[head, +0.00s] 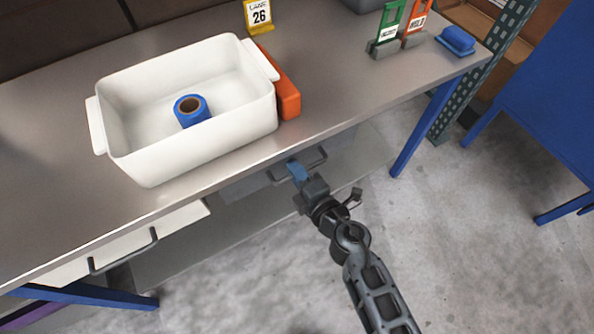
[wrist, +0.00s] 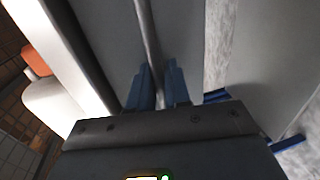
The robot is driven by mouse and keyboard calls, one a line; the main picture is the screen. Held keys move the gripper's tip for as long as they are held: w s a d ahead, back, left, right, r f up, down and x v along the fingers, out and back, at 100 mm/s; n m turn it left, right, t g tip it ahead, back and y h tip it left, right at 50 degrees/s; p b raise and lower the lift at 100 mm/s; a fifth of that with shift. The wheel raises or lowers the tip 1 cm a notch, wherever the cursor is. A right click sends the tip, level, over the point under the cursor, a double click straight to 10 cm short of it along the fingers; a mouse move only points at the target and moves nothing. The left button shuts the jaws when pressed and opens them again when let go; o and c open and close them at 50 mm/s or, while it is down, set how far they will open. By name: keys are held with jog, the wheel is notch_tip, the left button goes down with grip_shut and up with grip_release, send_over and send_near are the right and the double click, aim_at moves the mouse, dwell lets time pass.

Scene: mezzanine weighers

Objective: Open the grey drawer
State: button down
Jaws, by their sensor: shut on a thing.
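The grey drawer (head: 248,184) hangs under the bench top, and its front shows below the bench's front edge. It has a dark bar handle (head: 312,161). In the wrist view the handle bar (wrist: 148,40) runs down between the two blue fingers (wrist: 155,88). The drawer front (wrist: 105,35) lies beside the bar. The drawer's inside cannot be seen.
A white drawer (head: 125,245) with its own handle is at the left under the bench. On the bench top (head: 340,95) stand a white tub (head: 200,155) holding a blue roll (head: 190,109), and an orange block (head: 287,98). A blue bench leg (head: 425,125) stands at right. The floor in front is clear.

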jog(key=shift+s, duration=0.1)
jog(key=f+v, duration=0.2)
jog(key=v, duration=0.9)
jog(key=f+v, duration=0.2)
jog(key=v, duration=0.9)
jog(key=shift+s+d+f, duration=0.2)
jog(key=shift+s+d, duration=0.05)
jog(key=shift+s, duration=0.05)
jog(key=c, duration=1.3)
grip_release()
jog(key=shift+c, duration=0.2)
jog(key=v, duration=0.7)
jog(key=shift+s+d, duration=0.25)
jog(key=shift+s, duration=0.1)
jog(key=shift+r, duration=0.1)
